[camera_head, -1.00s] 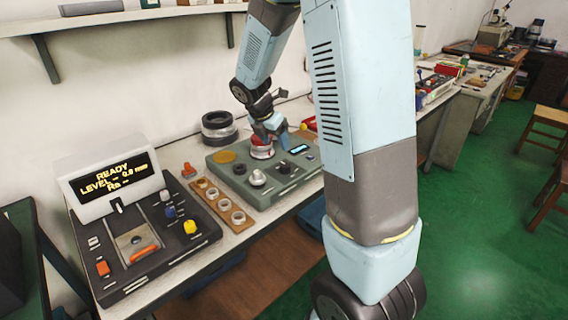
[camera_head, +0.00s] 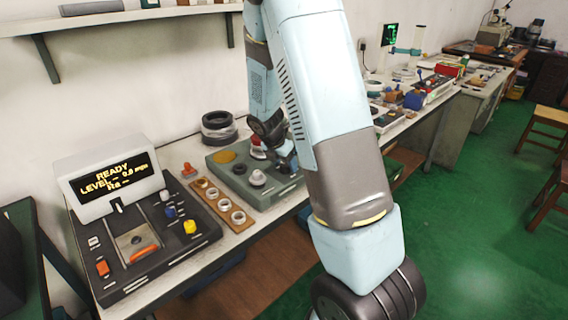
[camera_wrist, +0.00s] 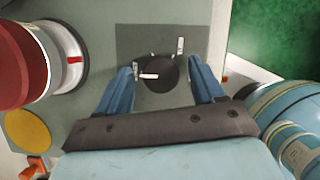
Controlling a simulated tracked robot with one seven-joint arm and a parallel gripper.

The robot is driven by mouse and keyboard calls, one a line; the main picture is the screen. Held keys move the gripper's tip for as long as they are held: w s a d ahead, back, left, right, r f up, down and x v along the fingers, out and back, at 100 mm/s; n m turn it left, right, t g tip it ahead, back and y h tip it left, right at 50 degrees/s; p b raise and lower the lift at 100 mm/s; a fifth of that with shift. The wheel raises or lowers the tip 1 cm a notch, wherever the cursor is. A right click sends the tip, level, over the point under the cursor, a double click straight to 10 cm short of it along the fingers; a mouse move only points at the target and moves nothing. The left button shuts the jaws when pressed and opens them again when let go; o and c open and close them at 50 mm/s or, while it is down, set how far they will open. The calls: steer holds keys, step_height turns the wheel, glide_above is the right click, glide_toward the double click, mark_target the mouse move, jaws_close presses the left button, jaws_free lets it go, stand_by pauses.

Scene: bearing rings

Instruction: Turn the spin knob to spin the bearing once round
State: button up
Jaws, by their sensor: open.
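In the wrist view a dark round knob (camera_wrist: 163,73) with a pale pointer line sits on a darker square panel; I take it for the spin knob. My gripper (camera_wrist: 163,84) is open, its blue fingers on either side of the knob; I cannot tell whether they touch it. In the head view my gripper (camera_head: 283,160) is low over the right part of the grey-green fixture (camera_head: 218,158), and hides the knob. A red-topped round part (camera_wrist: 15,65) in a pale ring, with a red mark, stands at the left of the wrist view, likely at the bearing seat.
A pale knob (camera_head: 258,177) and a yellow disc (camera_head: 224,157) are on the fixture. A wooden strip with several rings (camera_head: 223,203) lies to its left, beside a console whose display (camera_head: 112,172) reads READY. Stacked dark rings (camera_head: 218,128) stand behind.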

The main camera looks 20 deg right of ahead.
steer(key=c, duration=1)
steer(key=shift+c, duration=0.2)
